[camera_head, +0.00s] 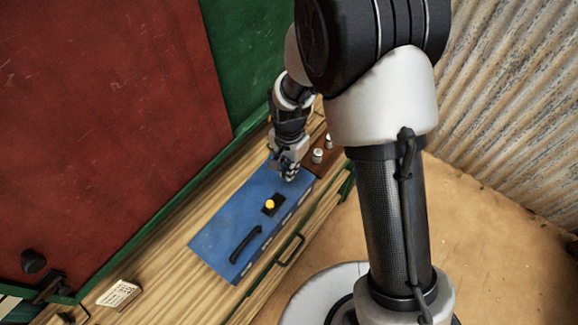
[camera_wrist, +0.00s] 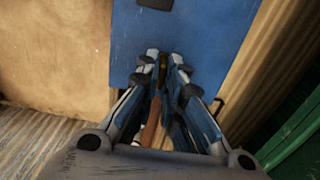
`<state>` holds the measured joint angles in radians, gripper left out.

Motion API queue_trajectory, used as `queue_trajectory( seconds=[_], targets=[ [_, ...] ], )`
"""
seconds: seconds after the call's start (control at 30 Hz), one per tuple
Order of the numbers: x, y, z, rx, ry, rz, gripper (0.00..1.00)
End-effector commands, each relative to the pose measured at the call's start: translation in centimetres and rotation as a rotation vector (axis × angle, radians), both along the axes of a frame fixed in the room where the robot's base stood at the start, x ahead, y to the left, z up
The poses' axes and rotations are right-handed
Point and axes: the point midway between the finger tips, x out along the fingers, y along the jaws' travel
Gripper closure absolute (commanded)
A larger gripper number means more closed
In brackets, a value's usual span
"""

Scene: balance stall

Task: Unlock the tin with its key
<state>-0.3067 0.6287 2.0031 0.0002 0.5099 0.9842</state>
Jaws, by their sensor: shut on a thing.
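The blue tin (camera_head: 222,232) lies on the wooden counter, with a black handle (camera_head: 245,243) on top. A black plate (camera_head: 279,199) with a round yellow piece (camera_head: 270,204) sits on its top; the plate's edge also shows in the wrist view (camera_wrist: 155,3). My gripper (camera_head: 289,175) is over the tin's far end, apart from the plate. In the wrist view my gripper (camera_wrist: 164,68) is shut on a small brass-coloured piece (camera_wrist: 163,72), which looks like the key. Its shape is mostly hidden between the fingertips. I cannot tell whether it touches the tin.
A card (camera_head: 118,293) lies at the counter's near left. A drawer handle (camera_head: 290,250) sticks out in front. Red and green panels rise behind; a corrugated wall (camera_head: 510,100) stands at right.

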Motion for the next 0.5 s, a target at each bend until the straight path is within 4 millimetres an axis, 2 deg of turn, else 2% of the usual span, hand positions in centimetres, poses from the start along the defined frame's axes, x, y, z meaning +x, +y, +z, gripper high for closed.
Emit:
queue_trajectory(
  seconds=[0.17,0.2,0.5],
  targets=[
    [0.00,0.00,0.00,0.000,0.000,-0.002,1.00],
    [0.00,0.00,0.00,0.000,0.000,-0.002,0.90],
    [0.00,0.00,0.00,0.000,0.000,-0.001,0.72]
  ],
)
